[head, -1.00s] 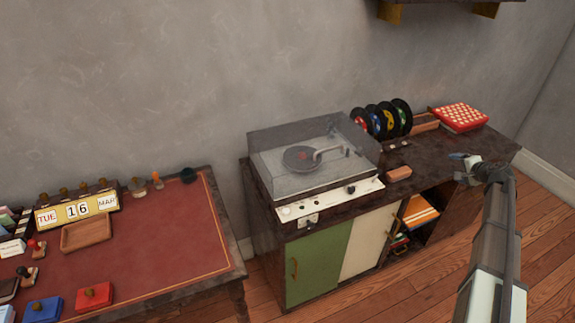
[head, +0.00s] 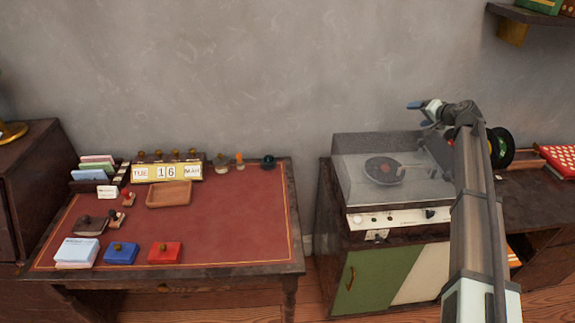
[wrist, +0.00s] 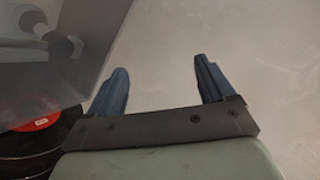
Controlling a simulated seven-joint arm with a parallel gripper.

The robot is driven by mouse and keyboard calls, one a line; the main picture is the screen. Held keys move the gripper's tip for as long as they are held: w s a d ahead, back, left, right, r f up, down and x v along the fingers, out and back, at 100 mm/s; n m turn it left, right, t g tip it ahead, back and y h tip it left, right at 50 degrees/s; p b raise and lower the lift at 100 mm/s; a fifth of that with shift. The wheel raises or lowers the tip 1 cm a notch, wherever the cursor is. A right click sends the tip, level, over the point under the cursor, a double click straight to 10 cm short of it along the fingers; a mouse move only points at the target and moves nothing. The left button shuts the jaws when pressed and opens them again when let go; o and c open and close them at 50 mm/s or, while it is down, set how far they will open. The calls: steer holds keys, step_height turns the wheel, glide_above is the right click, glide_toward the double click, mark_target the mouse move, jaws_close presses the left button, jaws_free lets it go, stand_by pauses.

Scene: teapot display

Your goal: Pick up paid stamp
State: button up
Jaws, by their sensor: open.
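Small hand stamps lie on the red-topped desk (head: 232,228) in the head view. One stamp (head: 115,217) and another (head: 128,199) sit left of the wooden tray. Several more stand in a row behind the calendar. The lettering is too small to tell which is the paid stamp. My gripper (head: 417,105) is raised above the record player, well to the right of the desk. In the wrist view my gripper (wrist: 160,86) is open, with its two blue fingers apart and nothing between them.
The desk also holds a calendar (head: 167,172), a wooden tray (head: 169,194), a blue box (head: 121,254), a red box (head: 165,253) and a card stack (head: 77,251). The record player (head: 385,175) stands on the cabinet. The desk's right part is bare.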

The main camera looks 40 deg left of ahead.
steer(key=s+a+f+n+g+h, duration=0.1)
steer(key=s+a+f+n+g, duration=0.15)
steer(key=s+a, duration=1)
steer(key=s+a+f+n+g, duration=0.1)
steer(key=s+a+n, duration=0.3)
steer(key=s+a, duration=0.8)
steer(key=s+a+f+n+g+h, duration=0.1)
steer(key=s+a+n+g, duration=0.15)
steer(key=s+a, duration=1)
steer(key=n+h, duration=0.4)
steer(key=n, duration=0.4)
glide_toward(126, 193)
steer(key=shift+g+y, duration=0.3)
steer(key=shift+g, duration=0.1)
steer(key=x, duration=0.2)
steer(key=w+x, duration=0.1)
steer(key=x, duration=0.4)
steer(key=shift+w+a+r, duration=0.1)
steer(key=shift+w+a, duration=0.15)
steer(key=shift+w, duration=0.05)
steer(key=shift+x, duration=2.65)
steer(key=shift+s, duration=0.2)
steer(key=c, duration=1.4)
steer(key=shift+r, duration=0.1)
steer(key=shift+c, duration=0.2)
